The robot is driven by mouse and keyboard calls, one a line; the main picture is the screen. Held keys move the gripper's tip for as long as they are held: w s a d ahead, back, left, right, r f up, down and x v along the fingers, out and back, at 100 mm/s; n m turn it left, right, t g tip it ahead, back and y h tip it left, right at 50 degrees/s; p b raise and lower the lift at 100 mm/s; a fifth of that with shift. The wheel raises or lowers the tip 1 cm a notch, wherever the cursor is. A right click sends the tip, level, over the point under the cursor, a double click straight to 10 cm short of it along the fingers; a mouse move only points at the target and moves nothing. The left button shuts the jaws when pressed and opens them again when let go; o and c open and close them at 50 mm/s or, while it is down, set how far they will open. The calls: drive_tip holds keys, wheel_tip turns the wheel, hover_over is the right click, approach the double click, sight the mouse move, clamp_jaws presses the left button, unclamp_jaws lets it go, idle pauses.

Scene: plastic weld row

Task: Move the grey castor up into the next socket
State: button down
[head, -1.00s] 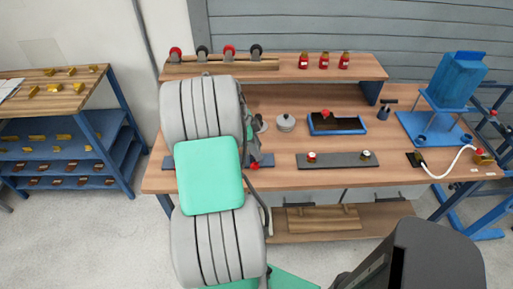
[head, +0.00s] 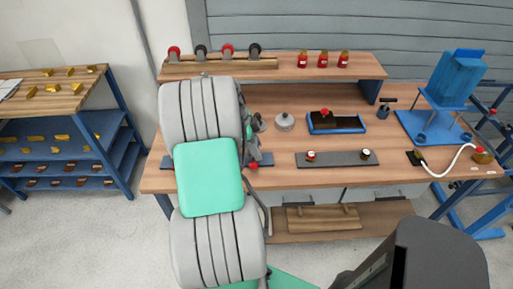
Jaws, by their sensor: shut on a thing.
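My gripper (head: 252,150) is small and dark, just right of my arm, low over the left dark strip (head: 265,158) on the bench. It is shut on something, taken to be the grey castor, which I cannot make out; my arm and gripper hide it. A red knob-like thing (head: 253,166) shows just below the gripper at the strip's front. Whether the held thing touches the strip cannot be told. My arm covers most of this strip and its sockets.
Behind are a grey lidded pot (head: 284,122) and a blue tray (head: 337,128). Red and black castors (head: 227,50) stand on the shelf. Bare bench lies right of the gripper.

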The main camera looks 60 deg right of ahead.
drive_tip(key=c, duration=0.7)
unclamp_jaws()
drive_tip(key=shift+w+f, duration=0.15)
drive_tip(key=shift+f, duration=0.15)
drive_tip(key=shift+a, duration=0.1)
drive_tip(key=c, duration=0.3)
drive_tip(key=shift+o, duration=1.3)
drive_tip(key=shift+r, duration=0.1)
